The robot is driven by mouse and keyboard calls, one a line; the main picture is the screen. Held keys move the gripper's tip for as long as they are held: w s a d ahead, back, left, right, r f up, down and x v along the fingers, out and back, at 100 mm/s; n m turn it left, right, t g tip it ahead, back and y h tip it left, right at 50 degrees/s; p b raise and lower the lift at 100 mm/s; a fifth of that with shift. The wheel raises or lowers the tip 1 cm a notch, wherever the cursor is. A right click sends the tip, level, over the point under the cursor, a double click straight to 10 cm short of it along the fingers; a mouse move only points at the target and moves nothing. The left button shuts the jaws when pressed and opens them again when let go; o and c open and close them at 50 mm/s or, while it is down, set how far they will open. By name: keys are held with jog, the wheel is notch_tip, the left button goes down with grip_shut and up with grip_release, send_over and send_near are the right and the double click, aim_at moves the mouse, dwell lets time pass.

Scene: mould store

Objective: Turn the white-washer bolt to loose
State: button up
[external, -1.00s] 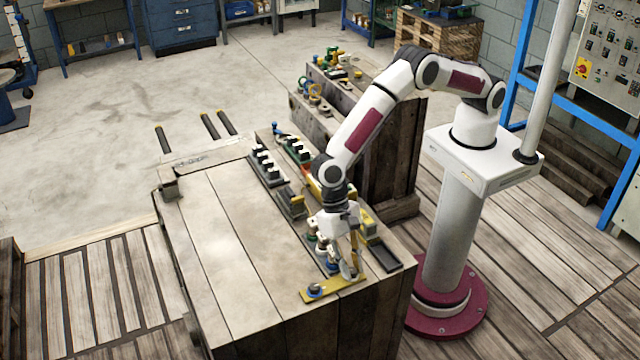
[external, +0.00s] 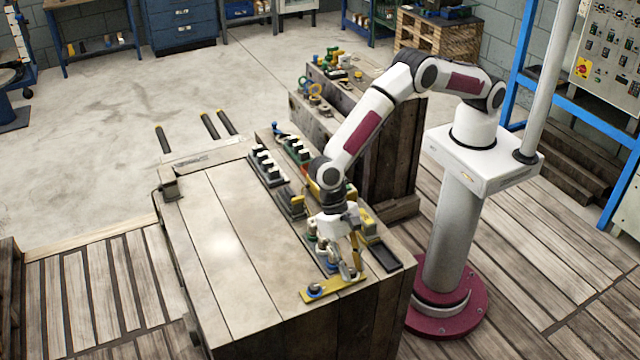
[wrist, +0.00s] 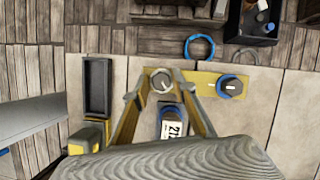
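A yellow plate (wrist: 200,82) lies at the near end of the bench; it also shows in the external view (external: 343,286). The bolt with the pale washer (wrist: 161,80) is on it, its pointer slanting in the wrist view. A bolt with a blue washer (wrist: 231,86) is to its right; it also shows in the external view (external: 315,290). My gripper (wrist: 161,85) points down at the plate, one finger on each side of the pale-washer bolt. The fingers look apart, with a narrow gap around the bolt head; contact is not clear. In the external view, my gripper (external: 354,272) hides this bolt.
A blue item with a "212" label (wrist: 172,128) sits between my fingers, nearer the wrist. A black tray (wrist: 97,88) is left of the plate. A blue ring (wrist: 199,46) lies beyond it. A row of black-and-white parts (external: 267,166) stands farther along the bench.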

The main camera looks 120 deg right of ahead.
jog(key=shift+m, duration=0.4)
